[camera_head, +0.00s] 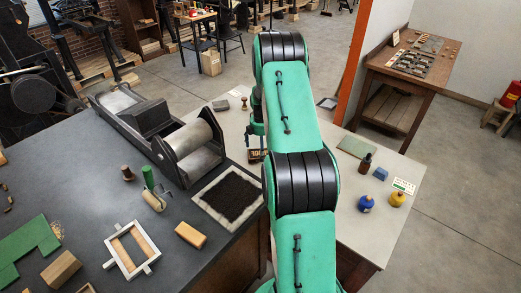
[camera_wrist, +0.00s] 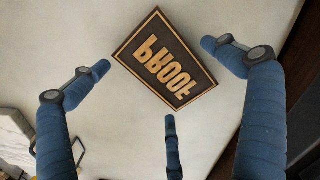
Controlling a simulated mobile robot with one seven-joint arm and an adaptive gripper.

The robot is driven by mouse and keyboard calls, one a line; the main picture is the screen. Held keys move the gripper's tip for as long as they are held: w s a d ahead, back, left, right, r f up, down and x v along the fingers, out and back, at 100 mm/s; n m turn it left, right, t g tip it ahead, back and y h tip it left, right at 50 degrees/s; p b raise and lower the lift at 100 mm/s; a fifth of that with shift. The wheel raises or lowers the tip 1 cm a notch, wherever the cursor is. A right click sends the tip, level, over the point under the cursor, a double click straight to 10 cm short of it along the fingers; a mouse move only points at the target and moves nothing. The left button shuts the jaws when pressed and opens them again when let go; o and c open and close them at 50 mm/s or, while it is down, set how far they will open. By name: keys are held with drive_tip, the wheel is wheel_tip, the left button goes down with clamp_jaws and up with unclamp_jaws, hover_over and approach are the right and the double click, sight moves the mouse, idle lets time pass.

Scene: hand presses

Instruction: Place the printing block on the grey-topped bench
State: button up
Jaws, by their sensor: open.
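The printing block (camera_wrist: 165,60), dark brown with raised tan letters, lies face up on a pale grey surface in the wrist view. Part of it (camera_head: 256,155) also shows in the head view beside my arm, on the pale grey-topped bench (camera_head: 345,215). My gripper (camera_wrist: 160,76) has its three blue fingers spread apart around and above the block, with nothing held between them. One finger is at the left, one at the right, one below; contact with the block cannot be told. In the head view my arm hides most of the gripper.
The dark bench (camera_head: 85,165) at left carries a roller press (camera_head: 165,130), a framed black pad (camera_head: 231,196) and a small white frame (camera_head: 133,249). Bottles (camera_head: 366,204) and a green mat (camera_head: 356,147) stand right of my arm. A wooden table (camera_head: 420,65) is behind.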

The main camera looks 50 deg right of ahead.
wheel_tip(320, 180, up, 12)
drive_tip(key=p, duration=0.2)
idle(0.4)
drive_tip(key=shift+r, duration=0.1)
idle(0.8)
drive_tip(key=s+a+r+m+t+h+p, duration=0.1)
drive_tip(key=s+a+r+m+t+p, duration=0.2)
drive_tip(key=a+r, duration=2.75)
drive_tip(key=s+a+r+m+t+p, duration=0.1)
drive_tip(key=s+a+r+m, duration=0.1)
drive_tip(key=s+a+r, duration=0.45)
drive_tip(key=s+a+r+m+p, duration=0.15)
drive_tip(key=s+a, duration=0.25)
drive_tip(key=a, duration=0.6)
drive_tip(key=s+a+m, duration=0.1)
drive_tip(key=s+a, duration=0.3)
drive_tip(key=s, duration=0.3)
drive_tip(key=s+a+r+m+t+y+p, duration=0.1)
drive_tip(key=s+a, duration=0.3)
drive_tip(key=s, duration=0.2)
drive_tip(key=shift+s+a+t+p, duration=0.3)
drive_tip(key=shift+s, duration=0.1)
